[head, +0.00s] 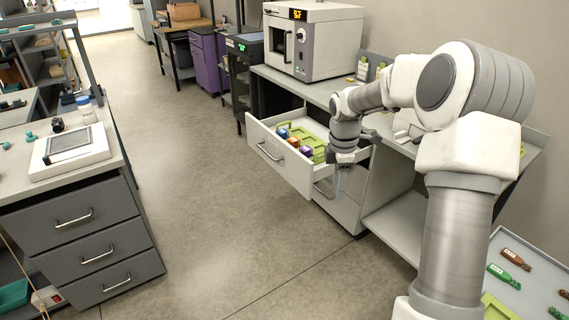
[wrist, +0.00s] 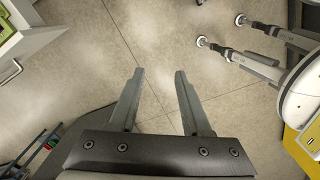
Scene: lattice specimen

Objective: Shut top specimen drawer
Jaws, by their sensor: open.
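The top specimen drawer (head: 279,156) is pulled out from a white cabinet under the bench in the head view. It has a white front with a silver bar handle. Inside it lies a green tray (head: 313,143) with several small coloured items. My gripper (head: 341,190) hangs beside the drawer's right front corner, pointing down. In the wrist view my gripper (wrist: 158,75) is open and empty over bare floor. A corner of the drawer (wrist: 30,42) shows at the upper left of the wrist view, apart from the fingers.
A lower drawer (head: 338,205) of the same cabinet is below. A white oven-like device (head: 318,45) stands on the bench (head: 313,88). A grey drawer unit (head: 80,235) stands at left. The floor (head: 215,190) between is clear. A tray with bottle-shaped pieces (head: 516,262) is at lower right.

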